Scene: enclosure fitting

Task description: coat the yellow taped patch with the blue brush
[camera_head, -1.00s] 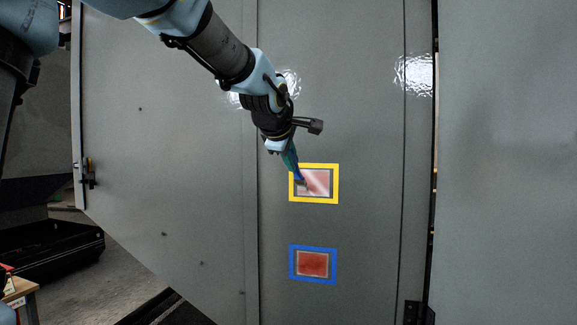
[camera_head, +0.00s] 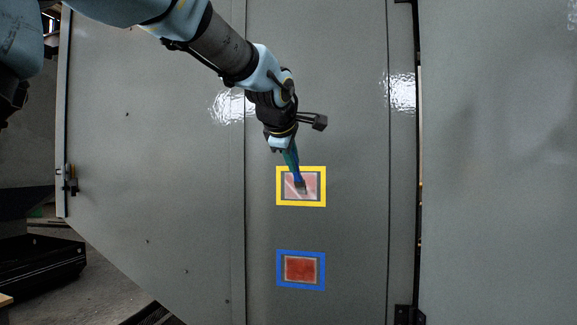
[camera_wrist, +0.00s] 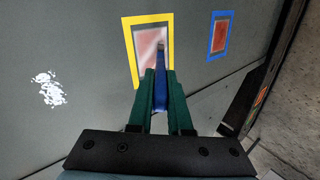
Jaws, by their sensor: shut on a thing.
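The yellow taped patch (camera_head: 321,187) is a yellow frame on the grey panel. Its inside is pinkish red with pale whitish streaks and a darker edge. It also shows in the wrist view (camera_wrist: 129,45). My gripper (camera_head: 290,150) is shut on the blue brush (camera_head: 294,171), whose handle lies between the green fingers in the wrist view (camera_wrist: 161,92). The brush tip is over the lower middle of the patch and seems to touch it; the exact contact is hard to see.
A blue taped patch (camera_head: 301,254) with a solid red inside sits below on the same panel. Grey panels (camera_head: 480,180) stand on both sides, with a seam and hinge (camera_head: 404,314) at right. A dark bin (camera_head: 40,265) lies at lower left.

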